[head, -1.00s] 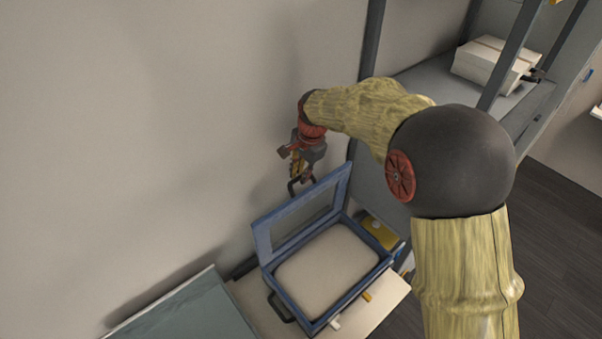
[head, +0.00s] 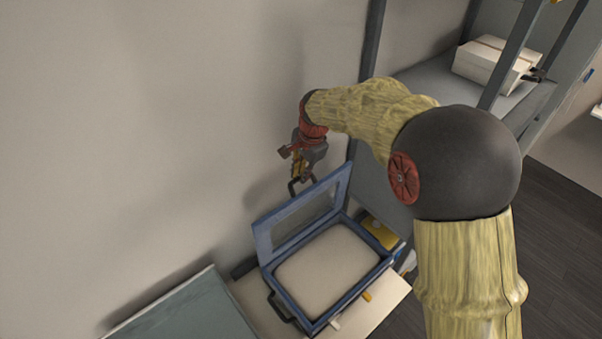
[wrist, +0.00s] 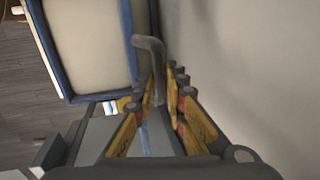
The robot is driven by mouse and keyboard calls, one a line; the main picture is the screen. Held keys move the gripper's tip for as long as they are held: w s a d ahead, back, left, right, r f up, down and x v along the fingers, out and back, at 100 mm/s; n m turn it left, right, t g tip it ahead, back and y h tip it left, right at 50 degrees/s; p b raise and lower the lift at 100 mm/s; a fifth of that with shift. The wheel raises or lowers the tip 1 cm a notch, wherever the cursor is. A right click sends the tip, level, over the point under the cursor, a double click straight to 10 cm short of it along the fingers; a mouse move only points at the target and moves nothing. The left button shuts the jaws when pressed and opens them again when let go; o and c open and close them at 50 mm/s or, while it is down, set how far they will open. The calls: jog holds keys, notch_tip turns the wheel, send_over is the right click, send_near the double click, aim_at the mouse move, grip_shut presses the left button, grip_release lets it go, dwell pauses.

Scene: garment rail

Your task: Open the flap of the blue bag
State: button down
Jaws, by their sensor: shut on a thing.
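The blue bag (head: 286,292) is a blue-framed case with a pale inside, lying on a light surface. Its flap (head: 263,238), a blue frame with a greyish panel, stands raised along the far side. My gripper (head: 302,178) is at the flap's upper edge, close to the wall. It is shut on the flap's dark handle (head: 293,188). In the wrist view the dark bent handle (wrist: 150,48) runs between the yellow fingers of my gripper (wrist: 160,100). The blue rim and pale inside of the bag (wrist: 90,45) show at the upper left there.
A plain wall (head: 150,120) stands close behind the flap. A grey-green panel (head: 190,310) lies at the lower left. A rack with a white box (head: 490,62) stands at the upper right. A yellow item (head: 380,232) sits beside the bag.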

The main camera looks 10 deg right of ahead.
jog(key=s+d+t+y+b, duration=0.1)
jog(key=s+d+b, duration=0.4)
jog(key=s+b, duration=0.3)
jog(key=shift+d+f+t, duration=0.25)
jog(key=shift+f+t, duration=0.15)
jog(key=shift+f, duration=0.05)
jog(key=c, duration=1.8)
grip_release()
jog(key=v, duration=1.2)
jog(key=shift+d, duration=0.15)
